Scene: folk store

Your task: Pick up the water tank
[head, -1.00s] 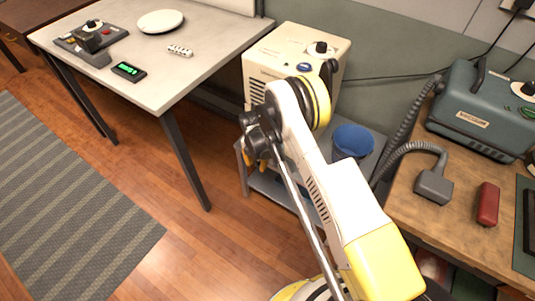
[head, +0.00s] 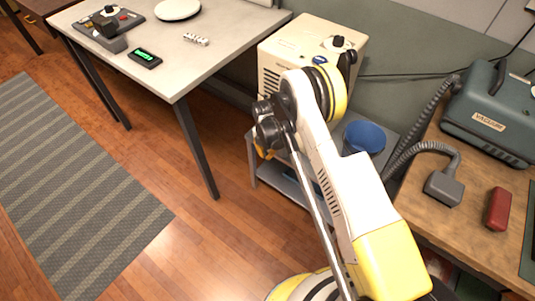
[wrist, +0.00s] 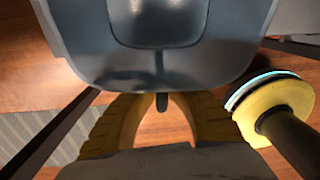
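I cannot surely tell which thing is the water tank. A cream machine (head: 300,50) with a dark dial and side vents stands at the wall on a grey cart, partly behind my arm. A blue open bucket (head: 365,137) stands to its right. My gripper (head: 263,150) hangs left of the cart, over the floor, small and partly hidden by the wrist. In the wrist view its yellow fingers (wrist: 158,110) curve up from below. A large blue-grey body (wrist: 160,50) fills the top there and hides the fingertips; I cannot tell whether it is mine.
A grey table (head: 165,62) with a controller (head: 108,25), plate (head: 177,9) and small green-screen device (head: 145,58) stands left. A wooden bench (head: 420,190) at right holds a vacuum (head: 492,110), its hose and a red object (head: 498,208). Floor between rug (head: 70,190) and cart is clear.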

